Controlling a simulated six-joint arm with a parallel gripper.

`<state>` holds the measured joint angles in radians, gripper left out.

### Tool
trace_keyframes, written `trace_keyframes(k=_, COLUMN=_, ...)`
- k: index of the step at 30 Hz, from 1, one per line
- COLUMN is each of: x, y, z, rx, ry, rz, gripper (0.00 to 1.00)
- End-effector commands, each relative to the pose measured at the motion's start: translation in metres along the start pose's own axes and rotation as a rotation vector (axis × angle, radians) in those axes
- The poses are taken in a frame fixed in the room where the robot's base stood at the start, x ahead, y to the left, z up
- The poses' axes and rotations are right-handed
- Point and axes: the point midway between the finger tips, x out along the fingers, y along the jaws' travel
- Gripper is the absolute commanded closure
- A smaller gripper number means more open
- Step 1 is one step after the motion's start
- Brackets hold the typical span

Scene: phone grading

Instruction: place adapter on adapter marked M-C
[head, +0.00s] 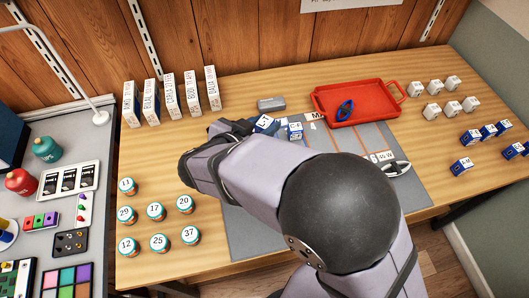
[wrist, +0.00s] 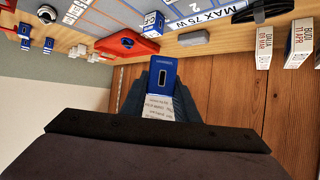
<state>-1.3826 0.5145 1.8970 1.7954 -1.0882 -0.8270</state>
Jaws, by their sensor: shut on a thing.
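My gripper (wrist: 161,82) is shut on a blue and white adapter (wrist: 162,72) in the wrist view, holding it between its dark fingers. In the head view what looks like the held adapter (head: 265,123) shows beyond my arm, which hides most of the gripper. Another blue and white adapter (head: 295,131) stands on the grey mat (head: 412,178) just right of it; it also shows in the wrist view (wrist: 152,24), its label reading roughly C-E or C-F. Several more adapters (head: 462,166) stand at the right of the table. I cannot read M-C on any.
A red tray (head: 373,112) with a blue item lies behind the mat. A small grey block (head: 271,104) sits behind the held adapter. Tall white boxes (head: 191,93) stand at the back left, numbered jars (head: 155,211) at the left, white cubes (head: 452,108) at the right.

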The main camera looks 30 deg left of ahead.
Motion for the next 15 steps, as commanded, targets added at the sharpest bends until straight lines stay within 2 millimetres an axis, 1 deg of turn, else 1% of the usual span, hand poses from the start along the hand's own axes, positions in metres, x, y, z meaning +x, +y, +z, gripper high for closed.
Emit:
trace_keyframes(k=9, x=0.021, y=0.001, z=0.040, rx=-0.005, ry=-0.001, rz=0.002, gripper=0.94)
trace_keyframes(k=12, x=0.026, y=0.000, z=0.049, rx=-0.004, ry=-0.001, rz=0.000, gripper=0.94)
trace_keyframes(k=15, x=0.029, y=0.000, z=0.053, rx=-0.002, ry=-0.001, rz=0.000, gripper=0.94)
